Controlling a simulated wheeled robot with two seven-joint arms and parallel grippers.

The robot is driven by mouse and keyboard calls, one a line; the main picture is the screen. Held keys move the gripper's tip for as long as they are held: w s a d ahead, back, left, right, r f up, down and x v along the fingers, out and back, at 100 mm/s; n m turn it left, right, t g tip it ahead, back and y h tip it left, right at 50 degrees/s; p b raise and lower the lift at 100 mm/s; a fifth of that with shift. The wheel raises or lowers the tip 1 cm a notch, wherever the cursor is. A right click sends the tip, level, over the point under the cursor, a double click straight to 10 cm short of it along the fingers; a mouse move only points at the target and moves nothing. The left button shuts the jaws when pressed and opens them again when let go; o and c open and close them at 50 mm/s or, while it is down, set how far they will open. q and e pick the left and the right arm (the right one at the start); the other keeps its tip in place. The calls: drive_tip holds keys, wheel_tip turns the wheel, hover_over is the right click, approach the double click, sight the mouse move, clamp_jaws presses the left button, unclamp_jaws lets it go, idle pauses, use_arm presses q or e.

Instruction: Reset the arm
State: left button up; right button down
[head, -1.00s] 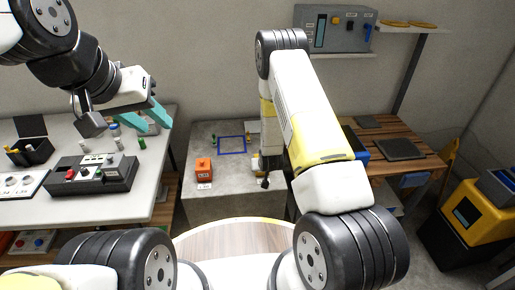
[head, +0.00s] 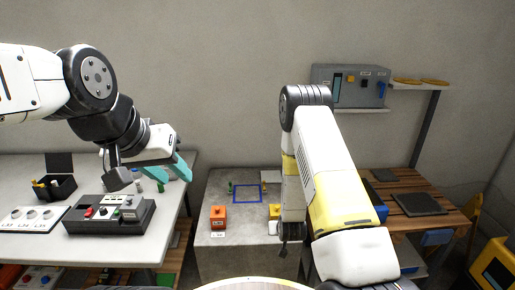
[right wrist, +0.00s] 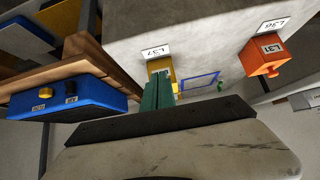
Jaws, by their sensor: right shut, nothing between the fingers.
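My left gripper (head: 182,170) hangs over the right part of the white table in the head view. Its two teal fingers look apart, with nothing seen between them. My right arm (head: 335,180) reaches forward and bends down over the right side of the grey concrete block (head: 215,260). My right gripper (right wrist: 158,90) shows in the right wrist view with its green fingers together and empty. Its tips overlap the view of a yellow block (right wrist: 160,66) by the L37 label; whether they touch cannot be told.
An orange block (head: 218,217) and a blue square outline (head: 248,203) are on the concrete block. A black control box (head: 108,215) is on the white table (head: 170,225). A wooden bench (head: 430,218) with a blue switch box (right wrist: 65,97) stands right. A grey panel (head: 350,87) is on the wall shelf.

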wheel_tip(320, 180, up, 29)
drive_tip(key=s+g+y, duration=0.1)
drive_tip(key=s+y, duration=0.1)
drive_tip(key=s, duration=0.1)
drive_tip(key=s+r, duration=0.7)
drive_tip(key=s, duration=0.4)
drive_tip(key=s+d+r+g, duration=0.1)
drive_tip(key=s+r, duration=0.7)
drive_tip(key=s, duration=0.4)
drive_tip(key=shift+d+n, duration=0.25)
drive_tip(key=shift+n, duration=0.15)
drive_tip(key=shift+w+a, duration=0.1)
